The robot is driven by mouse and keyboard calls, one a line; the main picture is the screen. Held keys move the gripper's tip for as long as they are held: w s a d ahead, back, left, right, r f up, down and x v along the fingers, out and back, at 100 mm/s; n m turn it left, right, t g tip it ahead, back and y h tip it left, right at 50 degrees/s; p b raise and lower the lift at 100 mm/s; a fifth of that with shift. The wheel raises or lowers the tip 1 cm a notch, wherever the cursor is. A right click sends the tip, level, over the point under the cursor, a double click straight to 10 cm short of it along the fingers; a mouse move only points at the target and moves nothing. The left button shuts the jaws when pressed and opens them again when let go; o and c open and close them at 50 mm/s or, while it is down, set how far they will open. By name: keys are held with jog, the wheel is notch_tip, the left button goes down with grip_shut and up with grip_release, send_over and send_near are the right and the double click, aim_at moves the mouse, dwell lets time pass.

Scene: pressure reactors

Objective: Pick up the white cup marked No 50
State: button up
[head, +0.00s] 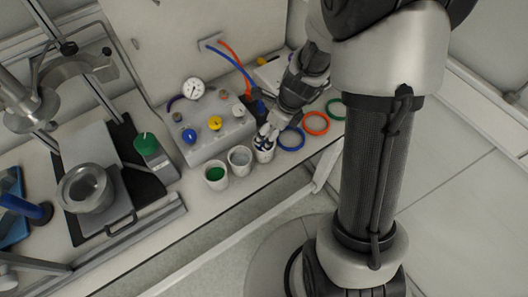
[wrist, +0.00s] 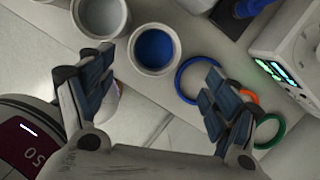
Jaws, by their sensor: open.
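Three white cups stand in a row near the bench's front edge. One holds green (head: 215,174), one holds pale grey (head: 239,157), and one holds blue (head: 264,155). The wrist view shows the blue-filled cup (wrist: 154,65) upright and the grey-filled cup (wrist: 100,18) beside it at upper left. No cup shows a readable No 50. My gripper (wrist: 160,77) is open and empty, its fingers spread either side of the blue-filled cup, which lies just ahead of them. In the head view my gripper (head: 266,133) is at that cup and partly hides it.
Blue (head: 291,139), orange (head: 317,123) and green (head: 336,109) rings lie right of the cups. A grey control box (head: 207,132) with knobs and a gauge stands behind. A metal vessel (head: 85,189) is at left. A dark panel reading 50 (wrist: 32,150) shows at lower left.

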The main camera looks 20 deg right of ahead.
aim_at(266, 139)
jog(key=b+x, duration=0.1)
jog(key=x, duration=0.1)
jog(key=b+x, duration=0.1)
jog(key=x, duration=0.1)
jog(key=b+x, duration=0.1)
jog(key=x, duration=0.1)
jog(key=shift+s+a+b, duration=0.1)
jog(key=shift+a+b, duration=0.2)
jog(key=shift+a, duration=0.1)
jog(key=shift+r, duration=0.15)
jog(key=shift+c, duration=0.2)
jog(key=c, duration=1.6)
jog(key=shift+o, duration=0.2)
